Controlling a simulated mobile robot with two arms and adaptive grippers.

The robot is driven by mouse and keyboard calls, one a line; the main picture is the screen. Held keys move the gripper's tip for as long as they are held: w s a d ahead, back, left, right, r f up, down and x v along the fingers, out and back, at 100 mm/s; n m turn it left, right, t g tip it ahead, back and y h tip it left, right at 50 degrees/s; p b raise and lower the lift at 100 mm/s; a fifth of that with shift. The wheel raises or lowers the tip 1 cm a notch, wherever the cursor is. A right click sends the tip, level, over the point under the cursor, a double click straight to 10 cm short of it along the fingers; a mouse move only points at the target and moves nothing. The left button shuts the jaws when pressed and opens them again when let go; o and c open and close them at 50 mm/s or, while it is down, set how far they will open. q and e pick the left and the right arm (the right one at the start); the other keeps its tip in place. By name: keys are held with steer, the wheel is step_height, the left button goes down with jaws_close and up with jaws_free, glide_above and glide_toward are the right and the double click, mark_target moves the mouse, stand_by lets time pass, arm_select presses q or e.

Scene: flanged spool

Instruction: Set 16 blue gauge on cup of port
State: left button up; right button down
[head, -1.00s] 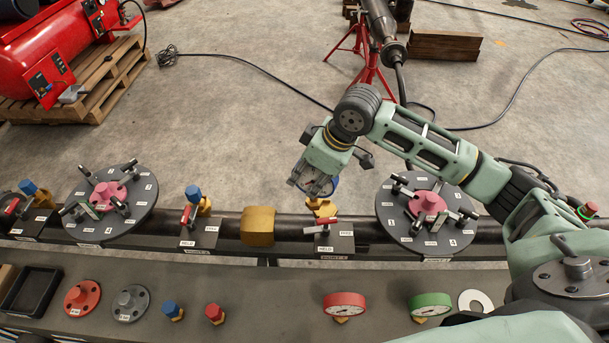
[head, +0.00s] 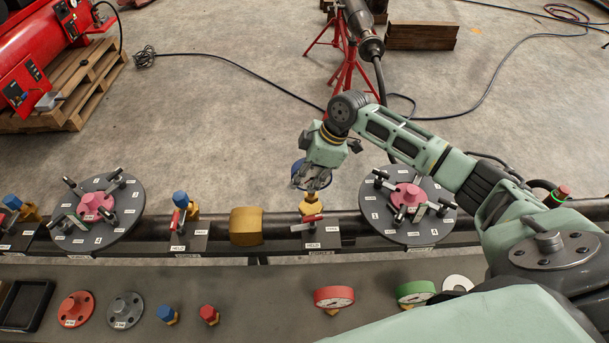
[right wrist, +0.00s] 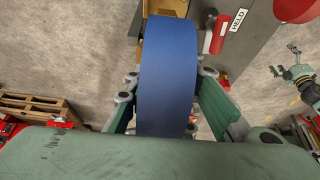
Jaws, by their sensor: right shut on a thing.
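My right gripper (head: 311,186) is shut on the blue gauge (head: 298,166), over the pipe at the right port. The blue gauge (right wrist: 167,75) stands edge-on between the fingers in the right wrist view, its dial turned away. Below it in the head view is the brass cup of the port (head: 312,207), with a red-handled valve (head: 312,218) in front. The gripper hides the gauge's lower end, so I cannot tell whether it touches the cup. A small green gripper, seemingly my left (right wrist: 292,72), shows at the right of the right wrist view, too small to judge.
A flanged disc with pink hub (head: 407,195) stands close right of the port, and a brass block (head: 246,227) left. The front bench holds a red gauge (head: 333,297), a green gauge (head: 415,291), a white ring (head: 457,283), plugs and flanges.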

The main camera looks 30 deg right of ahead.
mark_target(305, 188)
step_height(305, 188, down, 2)
steer(key=shift+w+f+b, duration=0.1)
steer(key=shift+f+b, duration=0.05)
steer(key=shift+b, duration=0.5)
arm_select(q)
step_height(305, 188, down, 2)
steer(key=shift+f, duration=0.1)
steer(key=shift+s, duration=0.1)
steer(key=shift+f+b, duration=0.5)
steer(key=shift+b, duration=0.05)
arm_select(e)
steer(key=shift+f, duration=1.15)
steer(key=c, duration=1.4)
jaws_free()
